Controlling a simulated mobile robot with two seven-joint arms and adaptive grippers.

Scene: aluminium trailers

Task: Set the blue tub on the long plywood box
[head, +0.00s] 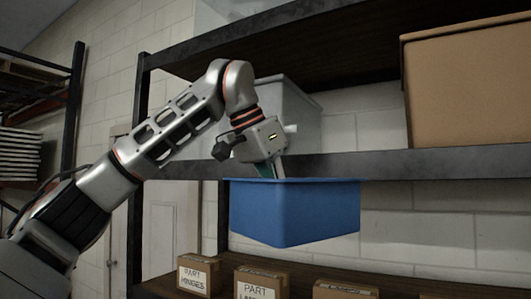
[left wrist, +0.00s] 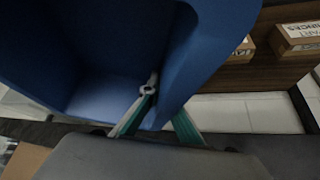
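The blue tub (head: 300,212) hangs upright in the air in front of the shelving, above the lower shelf. My left gripper (head: 268,171) is at its back-left rim in the head view. In the left wrist view the teal-tipped fingers (left wrist: 160,118) lie on both sides of the wall of the tub (left wrist: 70,50), shut on it. My right gripper is not in view.
A dark shelf beam (head: 430,162) runs behind the tub. A grey bin (head: 290,115) stands behind my left wrist. Small labelled cartons (head: 198,274) line the lower shelf (head: 400,285) below the tub. A dark upright (head: 138,180) stands behind my left arm.

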